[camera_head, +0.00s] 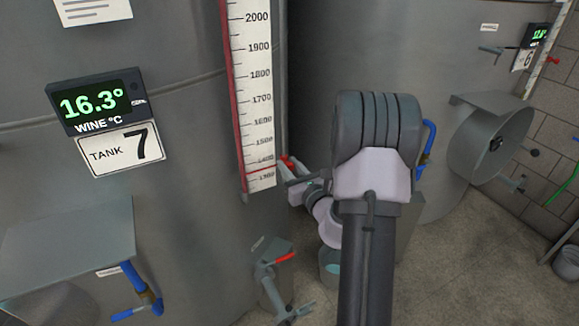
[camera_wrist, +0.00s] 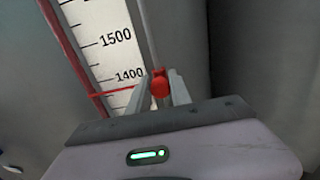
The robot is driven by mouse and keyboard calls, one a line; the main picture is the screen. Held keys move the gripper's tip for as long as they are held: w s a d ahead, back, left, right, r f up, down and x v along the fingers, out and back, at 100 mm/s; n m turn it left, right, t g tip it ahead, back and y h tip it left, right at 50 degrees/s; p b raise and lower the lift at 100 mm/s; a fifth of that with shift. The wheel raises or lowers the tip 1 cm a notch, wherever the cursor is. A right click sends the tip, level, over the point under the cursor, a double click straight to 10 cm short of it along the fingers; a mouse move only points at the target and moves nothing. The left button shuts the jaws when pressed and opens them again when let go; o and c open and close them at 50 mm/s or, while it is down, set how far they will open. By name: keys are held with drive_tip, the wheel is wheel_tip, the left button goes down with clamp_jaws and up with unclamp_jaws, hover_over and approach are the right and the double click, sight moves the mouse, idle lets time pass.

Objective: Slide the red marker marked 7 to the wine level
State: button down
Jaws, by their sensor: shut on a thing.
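The red marker (camera_wrist: 160,84) is between the two fingers of my gripper (camera_wrist: 162,88) in the wrist view, which is shut on it. Its thin red pointer line crosses the white scale (camera_wrist: 100,45) just below the 1400 mark. In the head view the marker (camera_head: 288,162) shows as a small red spot beside the scale (camera_head: 256,90), near its lower end, partly hidden by my gripper (camera_head: 287,170). A red column (camera_head: 234,95) runs along the scale's left edge and up out of the frame; I see no top end. No number is readable on the marker.
The tank's sign (camera_head: 121,150) reads TANK 7, below a temperature display (camera_head: 97,102). A grey shelf-like plate (camera_head: 70,245) and a blue-handled valve (camera_head: 140,285) are at left. A red-handled valve (camera_head: 275,260) stands below the scale. A second tank (camera_head: 400,50) stands right.

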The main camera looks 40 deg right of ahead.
wheel_tip(320, 180, up, 57)
drive_tip(key=p, duration=4)
drive_tip(key=shift+f, duration=0.2)
drive_tip(key=c, duration=1.2)
unclamp_jaws()
drive_tip(key=shift+s, duration=0.1)
drive_tip(key=b+v, duration=0.3)
drive_tip(key=v, duration=1.4)
drive_tip(key=shift+a+b, duration=0.15)
drive_tip(key=shift+b, duration=0.2)
drive_tip(key=shift+s, duration=0.1)
